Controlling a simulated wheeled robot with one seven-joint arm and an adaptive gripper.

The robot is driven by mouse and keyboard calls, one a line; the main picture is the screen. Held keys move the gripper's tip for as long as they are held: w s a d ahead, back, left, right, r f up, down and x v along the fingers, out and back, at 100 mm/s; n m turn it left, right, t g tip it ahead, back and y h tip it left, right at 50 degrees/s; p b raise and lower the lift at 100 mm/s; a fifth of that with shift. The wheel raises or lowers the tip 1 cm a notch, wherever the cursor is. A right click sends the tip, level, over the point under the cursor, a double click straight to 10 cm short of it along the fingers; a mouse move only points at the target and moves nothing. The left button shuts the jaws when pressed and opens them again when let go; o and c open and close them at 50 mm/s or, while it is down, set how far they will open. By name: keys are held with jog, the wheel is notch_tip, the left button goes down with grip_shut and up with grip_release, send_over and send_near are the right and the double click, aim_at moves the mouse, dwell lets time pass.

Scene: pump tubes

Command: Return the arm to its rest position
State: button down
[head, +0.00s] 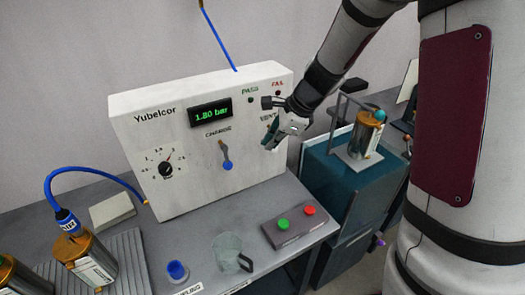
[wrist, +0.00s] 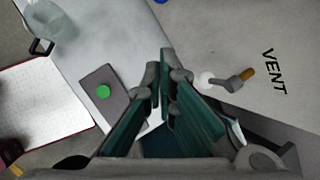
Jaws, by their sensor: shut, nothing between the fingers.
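My gripper (head: 275,140) is in front of the right part of the white Yubelcor panel (head: 240,92), close to the vent label. In the wrist view the gripper (wrist: 166,65) has its dark green fingers shut and empty. The vent lever (wrist: 228,82), grey with an orange tip, is just right of the fingertips; I cannot tell if they touch. My arm (head: 340,45) reaches down from the upper right. The display (head: 209,111) reads 1.80 bar. The charge lever (head: 225,155) points down.
A button box (head: 290,232) with green and red buttons and a clear jug (head: 228,255) stand on the bench below. A copper-coloured canister (head: 368,135) stands on a teal cabinet (head: 340,185) at right. A blue hose (head: 85,170) runs from the panel to a canister (head: 90,265) at left.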

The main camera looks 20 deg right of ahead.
jog(key=s+a+r+n+h, duration=0.1)
jog(key=s+a+r+n, duration=0.2)
jog(key=s+r+n, duration=0.9)
jog(key=s+d+r+n+h, duration=0.1)
jog(key=s+r+n, duration=0.1)
jog(key=s+n, duration=0.2)
jog(key=s+d+r+n+t+h, duration=0.1)
jog(key=s+n, duration=0.4)
jog(key=s, duration=0.6)
jog(key=shift+d+r+h, duration=0.4)
jog(key=shift+r+h, duration=0.1)
jog(key=shift+r, duration=0.05)
